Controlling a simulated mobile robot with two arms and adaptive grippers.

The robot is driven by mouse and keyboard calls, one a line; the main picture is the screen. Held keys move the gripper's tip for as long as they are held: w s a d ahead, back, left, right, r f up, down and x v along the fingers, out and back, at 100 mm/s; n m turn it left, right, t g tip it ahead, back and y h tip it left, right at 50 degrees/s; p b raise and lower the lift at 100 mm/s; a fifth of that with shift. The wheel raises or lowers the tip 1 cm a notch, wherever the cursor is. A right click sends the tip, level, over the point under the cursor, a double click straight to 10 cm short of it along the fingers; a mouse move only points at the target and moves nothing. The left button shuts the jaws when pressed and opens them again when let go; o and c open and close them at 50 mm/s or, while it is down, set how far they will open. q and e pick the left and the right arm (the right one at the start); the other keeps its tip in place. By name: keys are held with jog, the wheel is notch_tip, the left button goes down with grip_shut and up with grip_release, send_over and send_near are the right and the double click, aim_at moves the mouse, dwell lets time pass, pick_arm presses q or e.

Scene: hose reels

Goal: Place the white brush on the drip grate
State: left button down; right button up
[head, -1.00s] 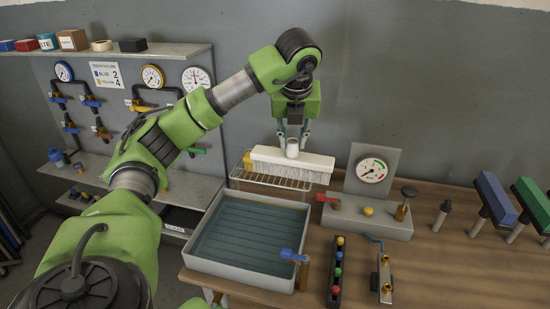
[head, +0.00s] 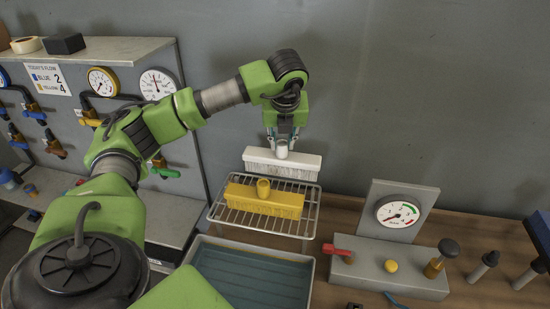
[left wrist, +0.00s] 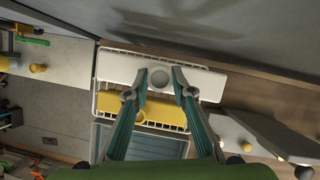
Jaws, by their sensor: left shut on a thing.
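My left gripper (head: 282,138) is shut on the round knob of the white brush (head: 306,165), bristles down. The brush is level, at the back edge of the wire drip grate (head: 222,216); I cannot tell whether it touches the grate. A yellow brush (head: 264,203) with a yellow knob lies on the grate, in front of the white one. In the left wrist view the fingertips (left wrist: 160,80) flank the white brush's knob, and the white brush (left wrist: 118,66) runs alongside the yellow brush (left wrist: 150,113). My right gripper is not in view.
A water tray (head: 305,268) stands in front of the grate. A grey block with a red lever (head: 335,250) and a gauge panel (head: 397,212) stand to the right. The wall is close behind the white brush. Pipes and gauges are on the left.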

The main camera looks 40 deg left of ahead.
aim_at(282, 158)
pick_arm(q)
jog(key=shift+s+d+f+p, duration=0.15)
jog(key=shift+f+p, duration=0.25)
jog(key=shift+f, duration=0.75)
jog(key=f+p, duration=0.1)
jog(key=f, duration=0.3)
jog(key=shift+a+f, duration=0.1)
jog(key=shift+a, duration=0.1)
jog(key=shift+f, duration=0.4)
jog(key=c, duration=1.7)
grip_release()
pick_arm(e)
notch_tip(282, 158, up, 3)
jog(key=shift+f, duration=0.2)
